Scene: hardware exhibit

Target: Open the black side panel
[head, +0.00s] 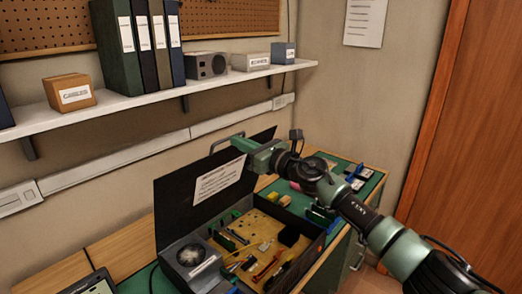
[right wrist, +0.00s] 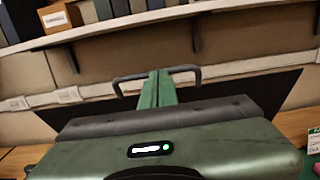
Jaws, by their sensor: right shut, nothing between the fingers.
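The black side panel (head: 172,205) stands raised, tilted upright, along the back of the open computer case (head: 300,212). A white printed sheet (head: 217,183) is on its inner face. A dark handle (head: 226,141) shows at its top edge, and also in the right wrist view (right wrist: 128,79). My right gripper (head: 236,143) is at the panel's top edge by the handle. In the right wrist view its fingers (right wrist: 158,88) are together and overlap the middle of the handle. They hold nothing; I cannot tell whether they touch the handle. My left gripper is out of view.
The case holds a yellowish board (head: 258,228) and a fan (head: 190,255) on the green-topped bench. A shelf (head: 135,103) with binders and boxes runs along the wall above. Small parts (head: 357,176) lie on the bench at right. A wooden door (head: 455,150) is at far right.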

